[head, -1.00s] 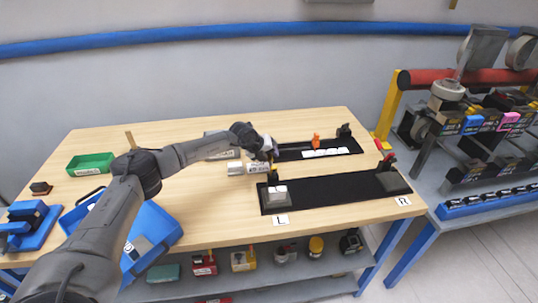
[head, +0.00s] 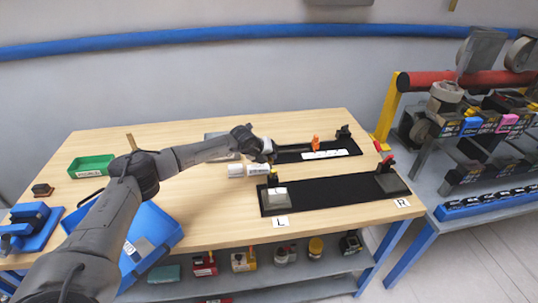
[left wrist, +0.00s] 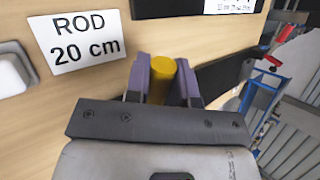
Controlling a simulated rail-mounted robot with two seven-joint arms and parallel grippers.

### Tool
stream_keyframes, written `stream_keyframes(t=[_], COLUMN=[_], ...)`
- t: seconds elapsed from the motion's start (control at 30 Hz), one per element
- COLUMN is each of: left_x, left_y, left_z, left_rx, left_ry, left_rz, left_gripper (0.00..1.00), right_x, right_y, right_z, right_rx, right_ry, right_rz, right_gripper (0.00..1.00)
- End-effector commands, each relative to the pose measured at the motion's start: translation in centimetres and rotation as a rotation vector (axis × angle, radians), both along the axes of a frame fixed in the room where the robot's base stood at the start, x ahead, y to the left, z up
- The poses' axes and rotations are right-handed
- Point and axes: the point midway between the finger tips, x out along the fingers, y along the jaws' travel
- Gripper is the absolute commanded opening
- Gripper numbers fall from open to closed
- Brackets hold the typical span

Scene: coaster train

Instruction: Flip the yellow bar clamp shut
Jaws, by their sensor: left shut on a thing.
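The yellow bar clamp (head: 273,178) stands at the left end of the front black board, beside a grey block marked by the L label. My left gripper (head: 270,158) reaches it from the back left. In the left wrist view my left gripper (left wrist: 165,85) has its purple fingers on either side of the yellow round handle (left wrist: 162,80) and is shut on it. The lower part of the clamp is hidden there by the gripper body. My right gripper is in neither view.
The front black board (head: 330,190) has a red-handled clamp (head: 388,162) at its right end. A rear board carries an orange-handled clamp (head: 315,142). White labelled blocks (head: 248,170) lie left of the boards. A green bin (head: 91,165) and blue bin (head: 150,238) stand further left.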

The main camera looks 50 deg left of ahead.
Motion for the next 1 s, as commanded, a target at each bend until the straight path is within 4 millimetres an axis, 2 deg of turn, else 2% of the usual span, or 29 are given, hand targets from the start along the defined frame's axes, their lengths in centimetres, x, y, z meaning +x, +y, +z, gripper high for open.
stream_keyframes(t=[0.03, 0.17, 0.37, 0.7, 1.0], left_x=[-0.2, -0.3, -0.5, -0.9, -1.2], left_y=[-0.1, -0.4, -1.0, -1.8, -2.2], left_z=[0.5, 0.8, 1.1, 2.2, 3.1], left_rx=[0.028, 0.114, 0.231, 0.377, 0.452], left_ry=[-0.011, -0.058, -0.122, -0.201, -0.237], left_rz=[-0.003, -0.004, -0.003, -0.002, 0.000], left_gripper=[0.00, 0.00, 0.00, 0.00, 0.00], right_x=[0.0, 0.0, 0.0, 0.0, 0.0], right_y=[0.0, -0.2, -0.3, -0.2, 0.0], right_z=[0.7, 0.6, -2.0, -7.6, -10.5], right_rx=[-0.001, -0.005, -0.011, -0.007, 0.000], right_ry=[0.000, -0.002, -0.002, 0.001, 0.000], right_rz=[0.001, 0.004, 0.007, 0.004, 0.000], right_gripper=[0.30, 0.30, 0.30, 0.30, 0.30])
